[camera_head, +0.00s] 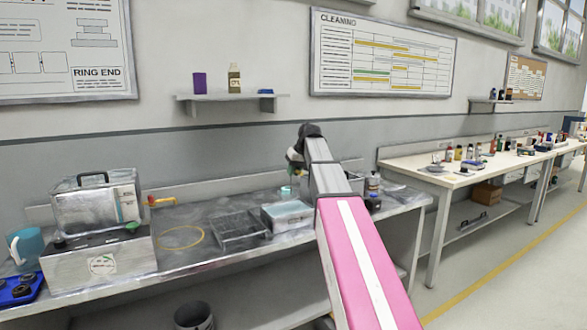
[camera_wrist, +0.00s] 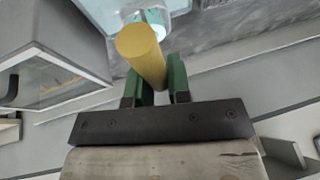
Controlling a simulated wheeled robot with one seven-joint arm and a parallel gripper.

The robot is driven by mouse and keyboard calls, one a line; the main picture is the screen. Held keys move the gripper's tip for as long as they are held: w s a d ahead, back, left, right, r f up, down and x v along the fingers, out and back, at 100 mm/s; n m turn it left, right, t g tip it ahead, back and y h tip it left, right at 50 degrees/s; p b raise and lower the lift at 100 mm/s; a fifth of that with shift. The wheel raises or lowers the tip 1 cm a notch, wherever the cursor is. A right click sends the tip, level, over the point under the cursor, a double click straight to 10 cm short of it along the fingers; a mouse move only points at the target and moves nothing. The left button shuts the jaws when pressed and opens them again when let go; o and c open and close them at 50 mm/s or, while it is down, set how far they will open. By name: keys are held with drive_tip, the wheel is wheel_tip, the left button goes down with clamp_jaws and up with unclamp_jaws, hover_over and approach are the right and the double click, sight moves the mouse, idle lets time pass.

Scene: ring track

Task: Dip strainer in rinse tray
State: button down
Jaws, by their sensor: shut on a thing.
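In the wrist view, my gripper (camera_wrist: 156,80) has its green fingers shut on a yellow handle, which I take to be the strainer's (camera_wrist: 142,46). A pale teal round part shows just beyond the handle's end; I cannot tell if it belongs to it. In the head view, my gripper (camera_head: 296,172) is mostly hidden by my arm, above the back of the metal bench. A light-blue, pale-rimmed tray (camera_head: 287,216), likely the rinse tray, sits on the bench just in front of and below it. The strainer's bowl cannot be made out clearly.
A dark wire rack (camera_head: 240,232) stands left of the tray. A yellow ring (camera_head: 181,238) lies on the metal bench (camera_head: 190,263). A metal box machine (camera_head: 98,262) and a blue pitcher (camera_head: 24,246) stand at left. Bottles (camera_head: 373,186) stand right of my arm. A shelf (camera_head: 232,97) hangs above.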

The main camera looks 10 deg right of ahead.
sight(294, 196)
drive_tip(key=shift+f, duration=5.5)
wheel_tip(294, 196, up, 9)
drive_tip(key=shift+f, duration=0.15)
idle(0.8)
drive_tip(key=shift+r, duration=2)
